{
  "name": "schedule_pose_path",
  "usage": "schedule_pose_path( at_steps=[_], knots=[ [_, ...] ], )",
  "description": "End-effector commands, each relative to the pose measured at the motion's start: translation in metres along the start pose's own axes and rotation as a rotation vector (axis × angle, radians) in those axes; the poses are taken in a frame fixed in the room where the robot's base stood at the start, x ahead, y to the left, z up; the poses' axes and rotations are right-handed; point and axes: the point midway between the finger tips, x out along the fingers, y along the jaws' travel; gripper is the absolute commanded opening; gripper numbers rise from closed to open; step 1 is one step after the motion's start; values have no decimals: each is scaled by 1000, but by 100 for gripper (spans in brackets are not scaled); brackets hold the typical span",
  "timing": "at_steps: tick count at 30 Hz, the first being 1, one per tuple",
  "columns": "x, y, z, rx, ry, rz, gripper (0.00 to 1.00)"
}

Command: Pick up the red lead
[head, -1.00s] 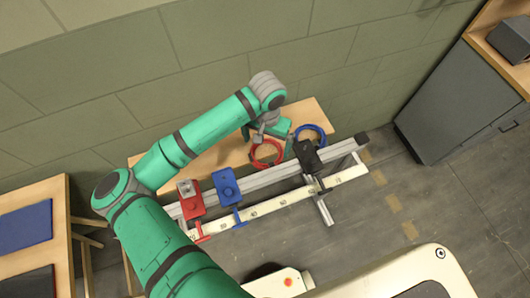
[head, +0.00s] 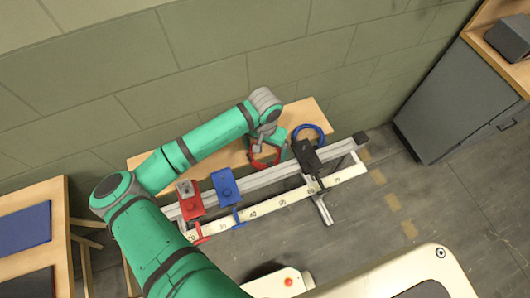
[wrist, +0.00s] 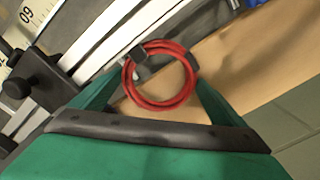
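The red lead (head: 263,162) is a coiled ring on the wooden bench behind the rail, partly hidden by my gripper in the head view. In the wrist view the red lead (wrist: 160,102) lies in front of the gripper's palm, its far part between the dark fingertips. My gripper (wrist: 164,60) is open, with a gap between its green fingers. The left fingertip overlaps the ring's upper left and the right one is at its upper right. I cannot tell whether they touch it. In the head view my gripper (head: 268,148) is right over the red lead.
A blue lead (head: 308,137) lies coiled just right of the red one. A metal rail (head: 270,176) with a scale runs in front, carrying a red block (head: 190,203), a blue block (head: 226,186) and a black block (head: 306,157). The wall (head: 240,60) stands behind the bench.

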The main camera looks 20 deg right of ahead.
Motion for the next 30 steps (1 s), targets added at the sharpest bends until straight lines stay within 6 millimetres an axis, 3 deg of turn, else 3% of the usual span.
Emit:
schedule_pose_path(
  at_steps=[11, 22, 30],
  knots=[
    [-10, 0, 0, 0, 1, 0, 68],
    [-76, 0, -1, 1, 2, -1, 68],
    [-100, 2, -1, 4, 1, 0, 68]
  ],
)
